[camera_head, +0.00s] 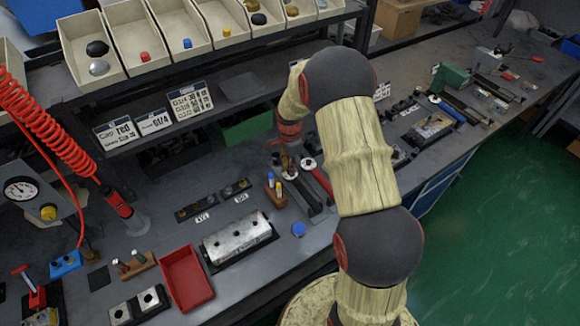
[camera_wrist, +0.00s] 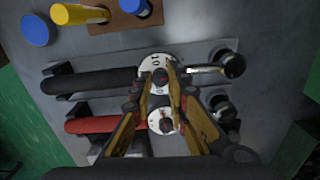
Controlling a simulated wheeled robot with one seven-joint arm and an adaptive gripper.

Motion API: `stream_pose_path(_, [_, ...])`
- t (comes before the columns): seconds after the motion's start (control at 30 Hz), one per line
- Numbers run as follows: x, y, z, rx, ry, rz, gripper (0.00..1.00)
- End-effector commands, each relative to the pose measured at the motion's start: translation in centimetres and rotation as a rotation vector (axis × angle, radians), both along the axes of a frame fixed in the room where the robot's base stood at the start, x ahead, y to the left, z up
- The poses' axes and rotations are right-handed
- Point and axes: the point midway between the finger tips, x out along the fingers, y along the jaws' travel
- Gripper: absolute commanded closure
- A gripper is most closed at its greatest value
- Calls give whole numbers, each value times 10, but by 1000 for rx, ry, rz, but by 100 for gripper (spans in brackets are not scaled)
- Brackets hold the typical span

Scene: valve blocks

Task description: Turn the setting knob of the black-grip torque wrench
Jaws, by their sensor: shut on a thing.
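The black-grip torque wrench (camera_wrist: 95,82) lies flat in the wrist view, its handle to the left and its head (camera_wrist: 232,65) to the right. Its white numbered dial (camera_wrist: 150,63) sits between them. My gripper (camera_wrist: 160,80) is over this dial, its fingers shut on the setting knob at the centre, which they mostly hide. A red-grip torque wrench (camera_wrist: 92,124) lies parallel just below, with its own white dial (camera_wrist: 160,122) showing between my fingers. In the head view, my gripper (camera_head: 290,146) points down at the wrenches, beside the black grip (camera_head: 303,195).
A wooden block (camera_wrist: 125,22) with yellow and blue-capped tools stands close by, next to a blue round cap (camera_wrist: 36,30). In the head view, a metal block (camera_head: 237,240) and a red tray (camera_head: 187,278) lie to the left. A shelf with bins (camera_head: 130,48) overhangs the back.

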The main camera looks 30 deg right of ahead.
Motion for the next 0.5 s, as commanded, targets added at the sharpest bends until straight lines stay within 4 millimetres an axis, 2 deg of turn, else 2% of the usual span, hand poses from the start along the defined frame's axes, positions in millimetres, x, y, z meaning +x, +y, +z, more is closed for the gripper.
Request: stream_pose_path(0.5, [1, 0, 1, 0, -2, -99, 100])
